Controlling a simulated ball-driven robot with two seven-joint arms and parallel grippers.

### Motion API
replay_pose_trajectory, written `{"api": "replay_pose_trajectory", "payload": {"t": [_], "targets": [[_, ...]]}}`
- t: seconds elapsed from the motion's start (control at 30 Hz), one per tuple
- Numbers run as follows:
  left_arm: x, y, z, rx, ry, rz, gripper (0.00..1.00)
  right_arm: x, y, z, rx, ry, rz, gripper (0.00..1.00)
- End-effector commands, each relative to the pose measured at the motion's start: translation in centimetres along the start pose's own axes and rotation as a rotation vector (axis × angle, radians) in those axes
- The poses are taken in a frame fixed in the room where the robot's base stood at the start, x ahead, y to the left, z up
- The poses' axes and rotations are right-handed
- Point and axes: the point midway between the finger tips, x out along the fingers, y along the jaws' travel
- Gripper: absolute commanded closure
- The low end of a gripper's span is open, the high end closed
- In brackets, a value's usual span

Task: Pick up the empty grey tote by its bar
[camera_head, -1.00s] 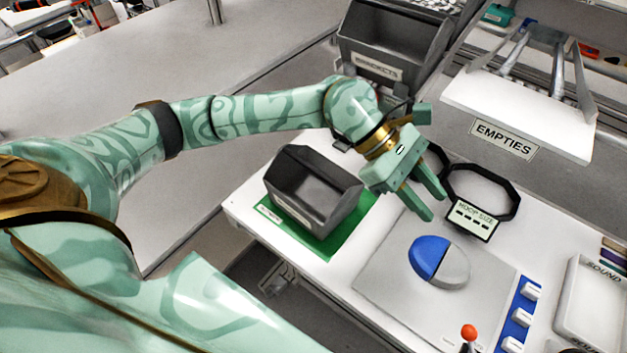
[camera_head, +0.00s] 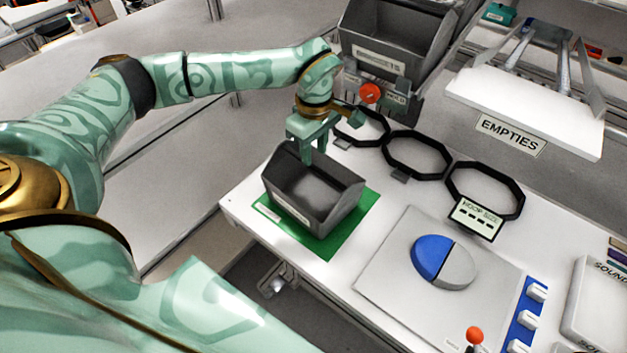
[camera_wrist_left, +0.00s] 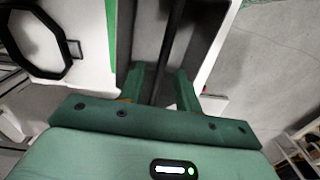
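The empty dark grey tote (camera_head: 318,207) stands upright on a green mat (camera_head: 357,216) at the near-left end of the white table. My left gripper (camera_head: 314,152) points down at the tote's far side. In the left wrist view its two fingers (camera_wrist_left: 160,88) are apart, with a dark bar (camera_wrist_left: 172,40) running between them over the grey interior (camera_wrist_left: 203,30). I cannot tell whether the fingers touch the bar. In the head view the gripper hides part of the tote's far rim. My right gripper is not in view.
A grey panel with a blue-and-grey disc (camera_head: 428,258) lies nearer. A labelled grey bin (camera_head: 380,55) is behind, and a white EMPTIES shelf (camera_head: 530,112) is at the right.

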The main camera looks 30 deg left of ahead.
Motion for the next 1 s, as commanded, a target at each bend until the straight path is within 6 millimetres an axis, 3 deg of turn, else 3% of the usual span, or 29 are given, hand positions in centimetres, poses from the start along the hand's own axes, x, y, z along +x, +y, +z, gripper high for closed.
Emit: {"api": "replay_pose_trajectory", "payload": {"t": [0.4,0.67,0.8,1.0], "targets": [[5.3,-0.4,-0.1,0.0,-0.002,-0.001,0.67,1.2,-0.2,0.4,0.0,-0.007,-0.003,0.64],[5.6,-0.4,-0.1,0.0,0.0,0.001,0.67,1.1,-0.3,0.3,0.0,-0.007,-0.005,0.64],[5.5,-0.4,-0.1,0.0,-0.001,0.001,1.0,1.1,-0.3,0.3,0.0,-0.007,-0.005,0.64],[5.5,-0.3,-0.1,0.0,-0.001,0.002,1.0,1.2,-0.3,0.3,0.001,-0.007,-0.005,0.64]]}}
